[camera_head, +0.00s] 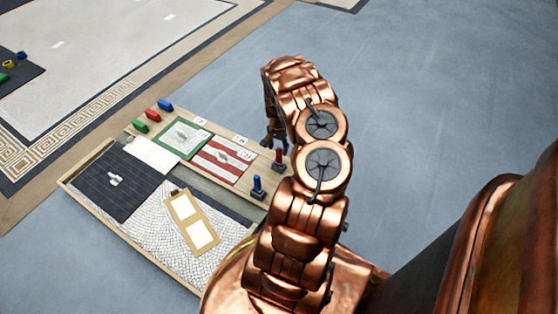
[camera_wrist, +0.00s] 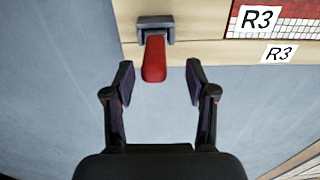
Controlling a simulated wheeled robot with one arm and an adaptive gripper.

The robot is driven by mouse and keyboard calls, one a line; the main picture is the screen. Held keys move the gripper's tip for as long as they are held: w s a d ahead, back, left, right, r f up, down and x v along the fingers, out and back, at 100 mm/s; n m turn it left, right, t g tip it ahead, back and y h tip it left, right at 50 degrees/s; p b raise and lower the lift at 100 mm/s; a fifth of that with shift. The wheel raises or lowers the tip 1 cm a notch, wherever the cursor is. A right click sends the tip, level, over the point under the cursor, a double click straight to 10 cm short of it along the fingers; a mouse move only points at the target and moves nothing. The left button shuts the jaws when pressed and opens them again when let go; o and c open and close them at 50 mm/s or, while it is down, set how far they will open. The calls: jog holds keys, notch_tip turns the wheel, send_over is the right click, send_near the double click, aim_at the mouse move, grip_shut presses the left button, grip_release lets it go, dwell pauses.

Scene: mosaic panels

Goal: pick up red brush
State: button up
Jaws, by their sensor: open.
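The red brush (camera_wrist: 154,60) shows its red handle in the wrist view, at top centre, with its upper end at a grey block-like holder (camera_wrist: 155,22) on the board's wooden edge. In the head view the red brush (camera_head: 278,155) stands upright at the board's right edge, close to my arm. My gripper (camera_wrist: 160,82) is open and empty in the wrist view, its fingertips apart on either side of the handle's lower end, not touching it. In the head view my gripper (camera_head: 273,137) is partly hidden by my arm, near the brush.
A blue brush-like piece (camera_head: 258,185) stands nearby on the same edge. The wooden board (camera_head: 68,188) holds a green-framed panel (camera_head: 183,138), a red-striped panel (camera_head: 222,160) and a tan frame (camera_head: 192,222). Red, blue and green pieces lie at its far left edge. Blue floor lies right.

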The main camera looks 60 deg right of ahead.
aim_at(279, 155)
jog(key=shift+s+a+f+b, duration=0.15)
jog(key=shift+f+b, duration=0.45)
jog(key=shift+f, duration=0.6)
jog(key=shift+s+d+f+b, duration=0.15)
jog(key=shift+f+b, duration=0.4)
jog(key=shift+f, duration=0.6)
jog(key=shift+a, duration=0.1)
jog(key=shift+c, duration=0.3)
grip_shut()
